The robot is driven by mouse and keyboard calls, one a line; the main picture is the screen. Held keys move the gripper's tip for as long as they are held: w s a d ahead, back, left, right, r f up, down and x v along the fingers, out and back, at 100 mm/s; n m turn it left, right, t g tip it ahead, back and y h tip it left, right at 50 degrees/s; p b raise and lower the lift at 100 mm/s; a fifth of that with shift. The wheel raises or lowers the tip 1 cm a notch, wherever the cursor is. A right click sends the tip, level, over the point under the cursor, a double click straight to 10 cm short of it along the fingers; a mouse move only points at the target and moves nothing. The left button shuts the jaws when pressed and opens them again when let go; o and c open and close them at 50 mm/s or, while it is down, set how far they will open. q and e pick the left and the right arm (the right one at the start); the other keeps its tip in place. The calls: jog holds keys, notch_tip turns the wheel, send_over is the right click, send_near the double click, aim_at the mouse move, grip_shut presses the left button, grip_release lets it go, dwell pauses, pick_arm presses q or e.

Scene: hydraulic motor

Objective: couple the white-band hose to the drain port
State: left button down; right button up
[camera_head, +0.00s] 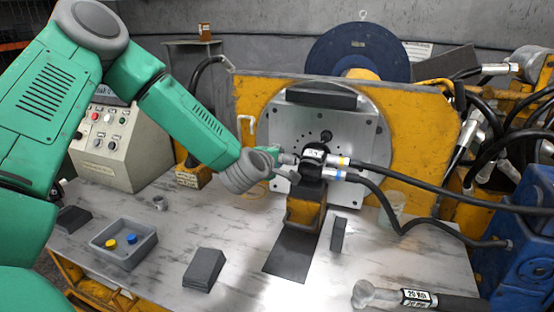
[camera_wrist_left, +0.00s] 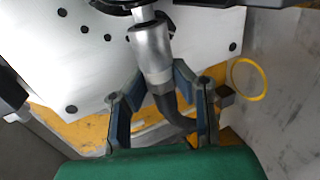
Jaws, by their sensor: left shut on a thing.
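My left gripper (camera_head: 288,167) is at the left side of the black motor (camera_head: 313,158), which sits on a yellow stand (camera_head: 305,212). In the left wrist view, the gripper (camera_wrist_left: 160,78) is shut on the white-band hose (camera_wrist_left: 157,76), around the lower end of its metal fitting. The dark hose bends down between the fingers. The fitting's upper end lines up with a bright stem (camera_wrist_left: 144,15) under the dark motor body; whether it is fully seated cannot be told. Which port this is shows no readable label. My right gripper is not in view.
Yellow-band (camera_head: 343,161) and blue-band (camera_head: 334,174) hoses run right from the motor. A control box (camera_head: 115,150) stands at left.

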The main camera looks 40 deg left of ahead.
pick_arm(q)
jog(key=shift+w+d, duration=0.2)
jog(key=shift+d, duration=0.35)
jog(key=c, duration=1.3)
grip_release()
jog(key=shift+s, duration=0.15)
jog(key=shift+p+v, duration=0.55)
jog(key=shift+v, duration=0.8)
jog(key=p+v, duration=0.1)
jog(key=v, duration=0.3)
jog(key=shift+r, duration=0.1)
